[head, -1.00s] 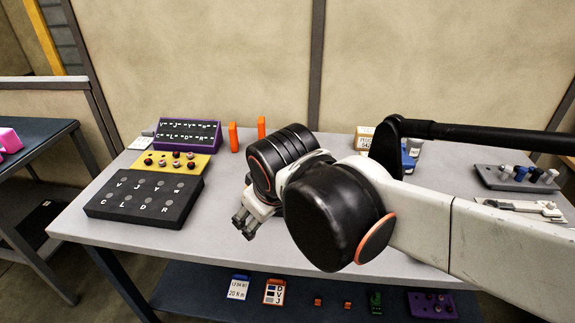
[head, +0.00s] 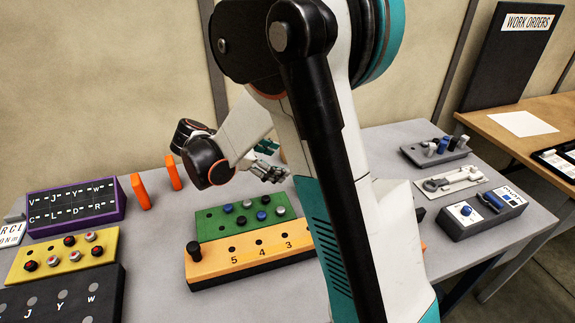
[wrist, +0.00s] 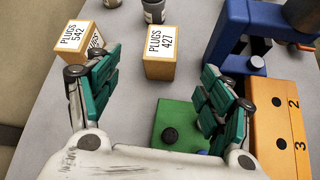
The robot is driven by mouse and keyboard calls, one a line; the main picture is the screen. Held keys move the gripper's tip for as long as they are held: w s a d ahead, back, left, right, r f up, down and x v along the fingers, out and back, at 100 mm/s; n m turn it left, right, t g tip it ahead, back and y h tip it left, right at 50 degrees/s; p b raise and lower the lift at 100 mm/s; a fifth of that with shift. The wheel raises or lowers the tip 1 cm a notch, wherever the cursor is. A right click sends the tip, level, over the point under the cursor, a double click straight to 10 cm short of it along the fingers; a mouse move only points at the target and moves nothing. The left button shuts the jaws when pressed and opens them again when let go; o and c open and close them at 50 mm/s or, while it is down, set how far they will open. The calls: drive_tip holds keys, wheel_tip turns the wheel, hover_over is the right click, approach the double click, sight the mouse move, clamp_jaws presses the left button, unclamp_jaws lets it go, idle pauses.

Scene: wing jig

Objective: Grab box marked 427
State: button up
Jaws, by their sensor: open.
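The box marked 427 (wrist: 163,66) is a small orange-brown box with a white label reading "PLUGS 427", standing upright in the wrist view, beyond and between my fingers. My gripper (wrist: 153,98) is open and empty, its green-padded fingers spread wide and short of the box. In the head view my gripper (head: 270,160) hangs over the back of the table. My arm blocks much of that view, and I cannot make out the 427 box there. A similar box marked 542 (wrist: 88,60) stands to the left, partly behind the left finger.
A dark container (wrist: 154,11) stands just behind the 427 box. A blue frame (wrist: 236,40) is at right. A green block (wrist: 172,112) and an orange numbered block (wrist: 277,125) lie nearer. Bare grey table surrounds the 427 box's left and front.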

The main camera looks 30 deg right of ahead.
drive_tip(key=d+f, duration=0.2)
drive_tip(key=d+f+n+g+h+b, duration=0.1)
drive_tip(key=d+f, duration=0.1)
drive_tip(key=d, duration=0.1)
drive_tip(key=d+f+h+b, duration=0.1)
drive_tip(key=d+f, duration=0.1)
drive_tip(key=f, duration=0.1)
drive_tip(key=shift+d+n+g, duration=0.3)
drive_tip(key=shift+d+g, duration=0.05)
drive_tip(key=shift+g, duration=0.05)
drive_tip(key=b+x, duration=0.2)
drive_tip(key=x, duration=0.3)
drive_tip(key=shift+s+f+b, duration=0.15)
drive_tip(key=shift+f+b, duration=0.1)
drive_tip(key=shift+b, duration=0.1)
drive_tip(key=c, duration=1.3)
